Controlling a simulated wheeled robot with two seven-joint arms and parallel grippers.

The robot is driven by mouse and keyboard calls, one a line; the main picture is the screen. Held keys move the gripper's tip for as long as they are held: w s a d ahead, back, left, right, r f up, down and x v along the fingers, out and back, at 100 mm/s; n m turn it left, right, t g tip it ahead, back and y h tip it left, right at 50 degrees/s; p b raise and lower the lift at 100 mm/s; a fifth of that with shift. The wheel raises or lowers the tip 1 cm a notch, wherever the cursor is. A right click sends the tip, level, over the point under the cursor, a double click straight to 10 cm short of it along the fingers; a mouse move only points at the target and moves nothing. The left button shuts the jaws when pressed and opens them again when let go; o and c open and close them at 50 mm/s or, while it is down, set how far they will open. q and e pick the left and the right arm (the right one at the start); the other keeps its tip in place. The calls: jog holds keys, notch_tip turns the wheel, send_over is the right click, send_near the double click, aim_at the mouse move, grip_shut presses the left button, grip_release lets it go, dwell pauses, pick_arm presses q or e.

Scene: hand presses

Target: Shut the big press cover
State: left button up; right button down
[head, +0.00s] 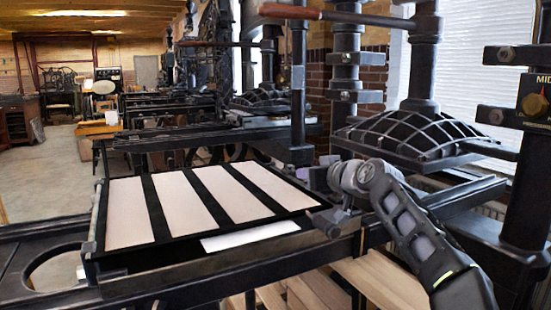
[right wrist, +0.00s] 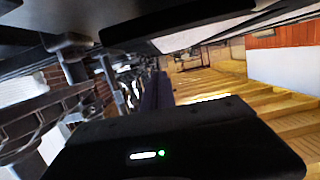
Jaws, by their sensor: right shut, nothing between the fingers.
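The big press cover (head: 180,192) is a black frame with several pale panels, lying low and nearly flat over the press bed (head: 190,285) in the head view. A white sheet (head: 250,237) shows beyond its front edge; I cannot tell how large a gap is under the cover. My right gripper (head: 328,222) is beside the cover's right front corner, shut and empty; whether it touches the cover is unclear. In the right wrist view a dark surface and a white sheet (right wrist: 205,33) show at the top; the fingertips are not clear. My left gripper is out of view.
A domed, ribbed press head (head: 415,138) with a thick column stands to the right behind my right arm. A long wooden-gripped handle (head: 335,15) crosses above. More presses stand behind. Pale planks (head: 375,280) lie below the front rail. Open floor (head: 50,180) is at left.

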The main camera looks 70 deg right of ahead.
jog(key=v, duration=0.6)
jog(key=r+v, duration=0.1)
jog(key=v, duration=0.3)
jog(key=shift+w+r, duration=0.1)
jog(key=shift+r, duration=0.05)
